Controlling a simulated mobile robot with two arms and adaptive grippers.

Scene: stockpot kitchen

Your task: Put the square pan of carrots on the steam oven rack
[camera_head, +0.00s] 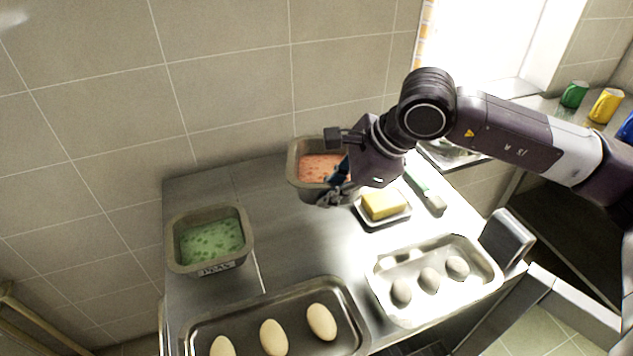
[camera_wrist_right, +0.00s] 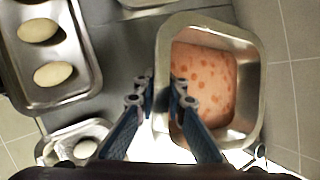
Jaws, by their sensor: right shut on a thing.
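The square pan of carrots (camera_head: 293,165) is a metal pan with orange, spotted contents. It stands at the back of the steel counter, against or close to the tiled wall, partly hidden by my right gripper (camera_head: 338,180). In the right wrist view the pan (camera_wrist_right: 247,95) shows from above, and my right gripper's fingers (camera_wrist_right: 160,92) straddle its near side wall, shut on the rim. I cannot tell whether the pan is lifted off the counter. My left gripper is out of view. I cannot make out the steam oven rack.
A similar pan with green contents (camera_head: 212,268) stands at the left. A butter dish (camera_head: 382,206) is right of the carrots pan, near a green-handled tool (camera_head: 418,182). Mugs (camera_head: 574,94) stand far right.

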